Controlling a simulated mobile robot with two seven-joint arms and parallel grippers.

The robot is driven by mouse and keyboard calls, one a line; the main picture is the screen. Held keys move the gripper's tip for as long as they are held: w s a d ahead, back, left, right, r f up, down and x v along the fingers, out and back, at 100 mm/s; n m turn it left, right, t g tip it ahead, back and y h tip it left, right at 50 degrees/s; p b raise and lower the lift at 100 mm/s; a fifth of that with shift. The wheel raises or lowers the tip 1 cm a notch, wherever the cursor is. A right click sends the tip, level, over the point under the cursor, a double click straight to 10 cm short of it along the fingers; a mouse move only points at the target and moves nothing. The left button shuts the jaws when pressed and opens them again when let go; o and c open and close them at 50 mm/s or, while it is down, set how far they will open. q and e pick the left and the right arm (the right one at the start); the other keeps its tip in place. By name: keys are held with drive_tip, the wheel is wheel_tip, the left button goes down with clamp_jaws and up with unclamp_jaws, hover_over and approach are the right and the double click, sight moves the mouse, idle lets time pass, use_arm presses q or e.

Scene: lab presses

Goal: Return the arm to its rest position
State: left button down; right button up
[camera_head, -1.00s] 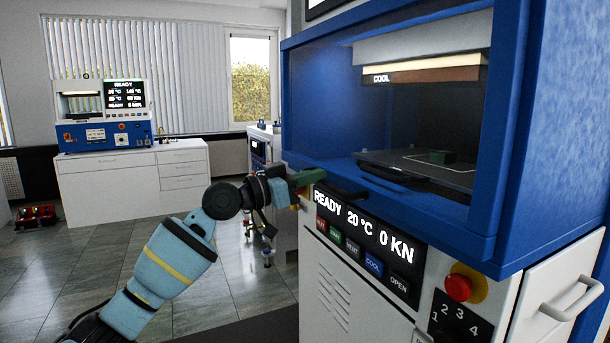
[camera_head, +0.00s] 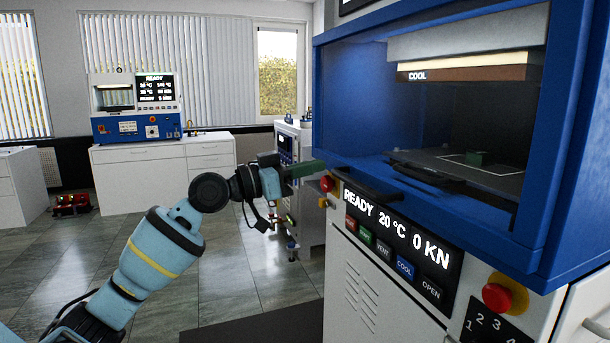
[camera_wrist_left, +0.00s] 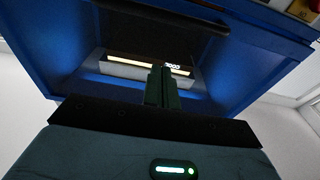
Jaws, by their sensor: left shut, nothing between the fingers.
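My left arm comes in from the lower left in the head view. Its gripper (camera_head: 308,168) points right, toward the front left edge of the blue press (camera_head: 368,105). The gripper's green fingers are shut and hold nothing. In the left wrist view the closed fingers (camera_wrist_left: 161,87) stand upright in front of the press opening. I cannot tell from the head view whether the fingertips touch the press. My right gripper is not in view.
The press panel (camera_head: 398,235) reads READY, 20 °C, 0 KN. A red emergency button (camera_head: 496,297) is at lower right. A small green block (camera_head: 478,158) lies inside the press. A second press (camera_head: 134,105) stands on a white cabinet at back left. Tiled floor is open at left.

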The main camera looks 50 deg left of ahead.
use_arm(q)
drive_tip(key=shift+s+a, duration=0.2)
drive_tip(key=shift+s, duration=0.45)
